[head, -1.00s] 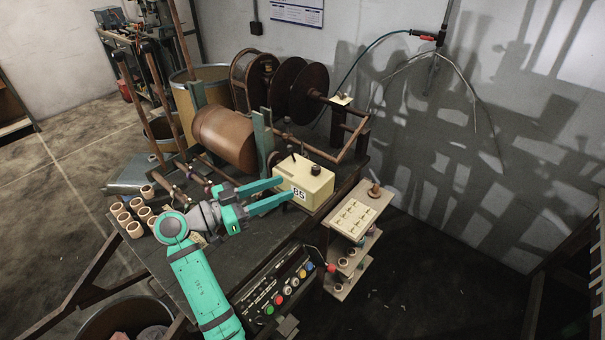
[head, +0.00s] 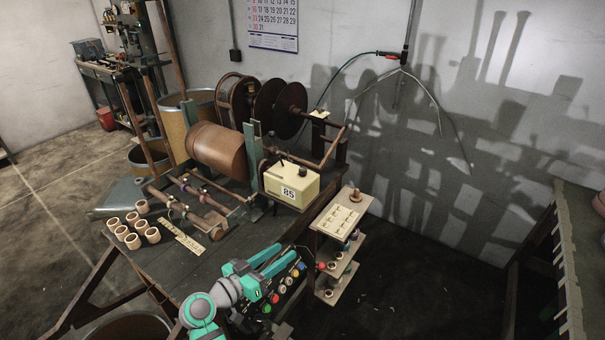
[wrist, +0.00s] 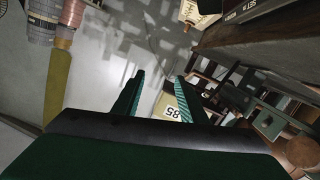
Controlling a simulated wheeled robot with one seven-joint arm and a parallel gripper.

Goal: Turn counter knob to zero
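The cream counter box (head: 283,184) stands at the right end of the winding machine on the table, its front label reading 85.
A button panel (head: 285,284) lies under my gripper. A small shelf stand (head: 341,222) is right of the table. Bare floor lies to the right.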

